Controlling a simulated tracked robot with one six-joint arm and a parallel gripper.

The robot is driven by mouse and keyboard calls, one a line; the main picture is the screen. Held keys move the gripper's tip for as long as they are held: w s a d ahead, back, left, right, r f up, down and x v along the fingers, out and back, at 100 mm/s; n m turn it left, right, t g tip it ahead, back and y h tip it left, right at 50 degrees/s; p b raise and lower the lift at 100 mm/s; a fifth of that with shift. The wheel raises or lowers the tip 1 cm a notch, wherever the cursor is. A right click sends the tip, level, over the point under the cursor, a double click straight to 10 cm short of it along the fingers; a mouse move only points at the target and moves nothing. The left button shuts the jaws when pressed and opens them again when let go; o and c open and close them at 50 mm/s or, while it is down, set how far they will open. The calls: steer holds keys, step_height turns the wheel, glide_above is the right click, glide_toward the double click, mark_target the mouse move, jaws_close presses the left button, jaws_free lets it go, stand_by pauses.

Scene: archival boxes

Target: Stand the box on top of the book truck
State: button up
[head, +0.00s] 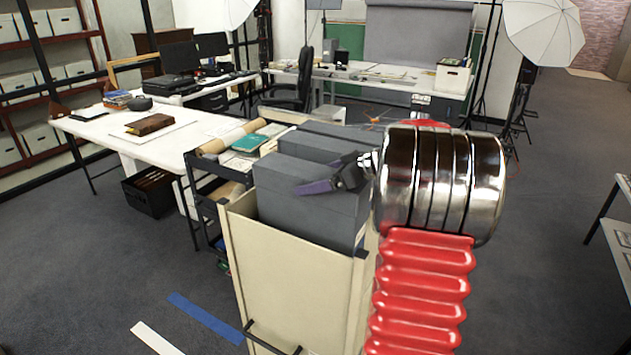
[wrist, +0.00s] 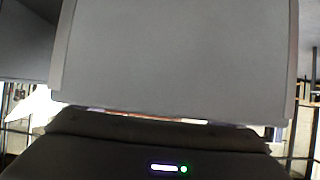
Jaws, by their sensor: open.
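Grey archival boxes stand upright in a cream open-topped bin (head: 290,290) in the head view. The nearest large grey box (head: 300,215) rises above the bin's rim, with another grey box (head: 320,150) just behind it. My gripper (head: 322,186), dark with a purple finger pad, is open at the upper part of the near box. Whether it touches is unclear. In the wrist view a pale grey box face (wrist: 175,55) fills the upper middle, close up; the fingertips do not show there. The dark book truck (head: 199,190) stands behind and left of the bin, partly hidden.
The truck carries rolled brown paper (head: 222,137) and a green book (head: 250,143). A white table (head: 85,125) with a brown book (head: 150,124) stands at left. Shelves line the left wall. Grey carpet (head: 90,270) is open at front left, with blue tape (head: 205,318).

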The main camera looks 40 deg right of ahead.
steer(key=v, duration=1.2)
steer(key=shift+r, duration=0.1)
stand_by(0.4)
steer(key=shift+w, duration=0.1)
